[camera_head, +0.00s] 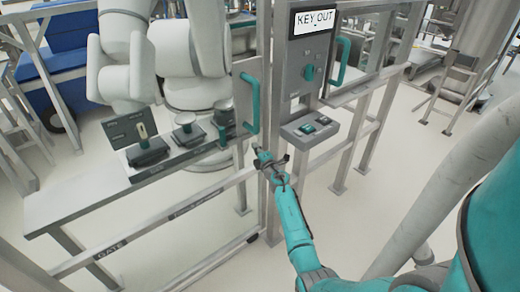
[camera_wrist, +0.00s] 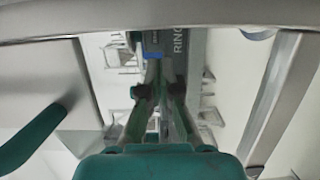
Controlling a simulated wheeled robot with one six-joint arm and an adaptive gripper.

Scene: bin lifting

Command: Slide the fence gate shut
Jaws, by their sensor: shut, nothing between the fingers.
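The fence gate is a grey metal frame with a rail labelled GATE (camera_head: 110,249) at the lower left. A teal handle (camera_head: 250,103) stands upright on a plate at the frame's right end, beside a grey post. My gripper (camera_head: 268,160) is shut and empty, below that handle and close to the post and rail. Whether it touches the frame I cannot tell. In the wrist view the shut fingers (camera_wrist: 158,88) point at a grey lettered part, and a teal bar (camera_wrist: 35,138) shows at the left.
A white robot arm (camera_head: 195,50) stands behind the fence. Clear floor lies at the lower middle.

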